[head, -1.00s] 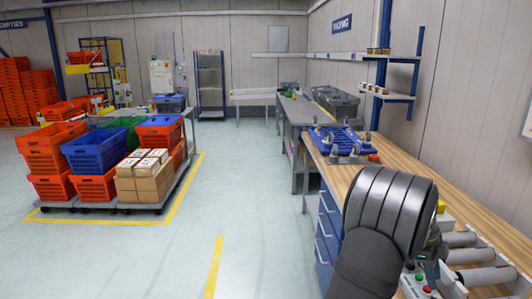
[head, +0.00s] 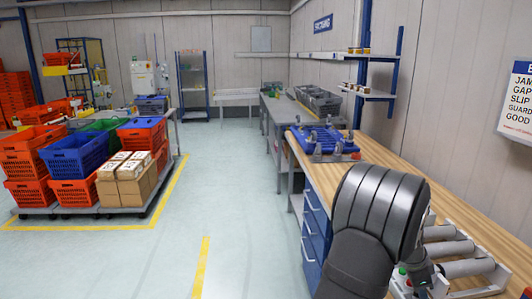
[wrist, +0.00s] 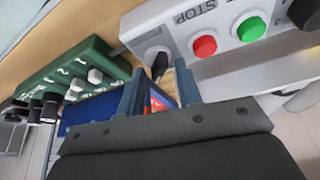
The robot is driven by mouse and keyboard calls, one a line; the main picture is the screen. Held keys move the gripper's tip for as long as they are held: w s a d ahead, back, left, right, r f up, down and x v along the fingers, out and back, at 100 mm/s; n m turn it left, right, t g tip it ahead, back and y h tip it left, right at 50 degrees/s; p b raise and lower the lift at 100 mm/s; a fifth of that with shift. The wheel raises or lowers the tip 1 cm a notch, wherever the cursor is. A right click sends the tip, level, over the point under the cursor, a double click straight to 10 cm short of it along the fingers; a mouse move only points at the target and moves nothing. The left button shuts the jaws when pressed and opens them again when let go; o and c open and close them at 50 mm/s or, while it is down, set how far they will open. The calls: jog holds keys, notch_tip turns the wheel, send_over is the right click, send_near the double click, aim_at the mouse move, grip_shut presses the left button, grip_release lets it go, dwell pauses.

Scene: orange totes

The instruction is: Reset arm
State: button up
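My arm stands at the lower right in the head view, over the near end of the wooden bench (head: 390,165). The gripper's fingers are hidden there behind my arm. In the wrist view my gripper (wrist: 163,75) shows two blue-grey fingers standing apart. A small red and blue patch (wrist: 158,101) shows in the gap, with a tan surface beyond it. I cannot tell what the patch is or whether it touches the fingers. Just past the fingertips is a black knob (wrist: 157,57) on a light grey control box (wrist: 170,30).
The box has a red button (wrist: 204,46) and a green button (wrist: 251,29). A green control box (wrist: 75,75) is at left. In the head view, rollers (head: 465,268) lie right of my arm, and a blue fixture (head: 320,140) sits farther back.

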jog(key=n+t, duration=0.2)
jog(key=n, duration=0.3)
jog(key=shift+s, duration=0.15)
jog(key=shift+s+n+t+y, duration=0.15)
jog(key=shift+n+t, duration=0.25)
jog(key=shift+n, duration=0.75)
jog(key=shift+w+n+t+y, duration=0.1)
jog(key=shift+n+t+y, duration=0.25)
jog(key=shift+n, duration=0.8)
jog(key=o, duration=1.3)
jog(key=shift+r+n, duration=0.1)
jog(key=shift+n, duration=0.2)
jog(key=shift+o, duration=1)
jog(key=w+a+r+n, duration=0.2)
jog(key=w+r+n, duration=0.1)
jog(key=r, duration=0.6)
jog(key=shift+w+a+n, duration=0.2)
jog(key=shift+w+n, duration=0.05)
jog(key=shift+n, duration=0.45)
jog(key=w+a+r+n, duration=0.1)
jog(key=a+r+n, duration=0.2)
jog(key=r, duration=0.3)
jog(key=w+a+r+n, duration=0.1)
jog(key=a+r+n, duration=0.15)
jog(key=r, duration=0.35)
jog(key=x, duration=1)
jog(key=shift+s+d+n+h, duration=0.2)
jog(key=shift+d+n+h, duration=0.1)
jog(key=shift+d+n, duration=0.1)
